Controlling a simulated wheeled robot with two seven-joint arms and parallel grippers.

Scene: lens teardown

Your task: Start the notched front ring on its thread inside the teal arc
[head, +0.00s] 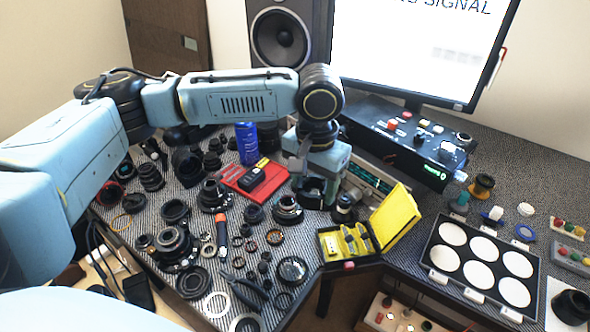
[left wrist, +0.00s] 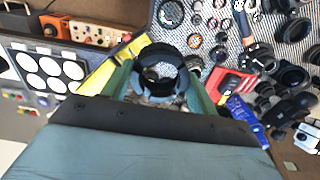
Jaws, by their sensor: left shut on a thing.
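My left gripper (head: 318,188) reaches down over the work mat, in front of the instrument with the green display. In the left wrist view its two green fingers (left wrist: 158,82) are shut on a dark ring (left wrist: 158,56), which looks like the notched front ring. The ring is seen nearly along its axis, with small gaps or steps in its rim. Something grey and dark shows through its opening, but I cannot tell whether the ring touches it. I cannot make out the teal arc. My right gripper is not in view.
A yellow case (head: 331,246) stands open just right of the gripper. A red tray (head: 232,171) and a blue can (head: 247,143) are to its left. Lens parts and loose rings crowd the mat. A black tray with white discs (head: 430,262) lies at the right.

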